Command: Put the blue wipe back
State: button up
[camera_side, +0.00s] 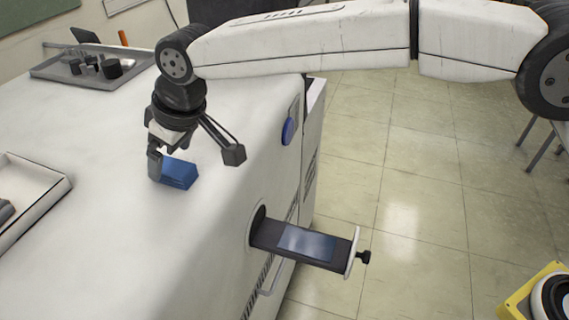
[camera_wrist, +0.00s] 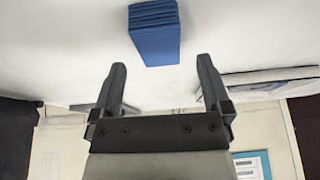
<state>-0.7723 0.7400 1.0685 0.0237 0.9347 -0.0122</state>
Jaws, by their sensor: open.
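The blue wipe (camera_side: 179,173) is a small folded blue block lying on the white top of the machine. It also shows in the wrist view (camera_wrist: 154,32), at the top, just beyond the fingertips and between their lines. My gripper (camera_side: 195,160) is open, with one finger beside the wipe's left end and the other out to the right. In the wrist view the two fingers (camera_wrist: 160,80) are spread wide with nothing between them. Whether the left finger touches the wipe cannot be told.
A dark drawer (camera_side: 345,254) holding a bluish plate (camera_side: 306,243) sticks out from the machine's front. A grey tray with dark parts (camera_side: 60,73) stands at the back left, and a white tray (camera_side: 45,200) at the left edge. The machine top around the wipe is clear.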

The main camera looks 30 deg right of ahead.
jog(key=shift+v, duration=2.6)
jog(key=d+f+m+h, duration=0.15)
jog(key=d+f, duration=0.25)
jog(key=d, duration=0.9)
jog(key=d+f+m+h, duration=0.1)
jog(key=d+f+m, duration=0.3)
jog(key=d, duration=0.9)
jog(key=s+d+f+m, duration=0.1)
jog(key=s+d+f, duration=0.3)
jog(key=s+d, duration=0.4)
jog(key=s+d+f+m, duration=0.2)
jog(key=s+d+f, duration=0.3)
jog(key=s+d, duration=0.3)
jog(key=shift+s+d+f+g+h, duration=0.25)
jog(key=shift+d+h, duration=0.2)
jog(key=shift+d, duration=0.4)
jog(key=shift+w, duration=0.1)
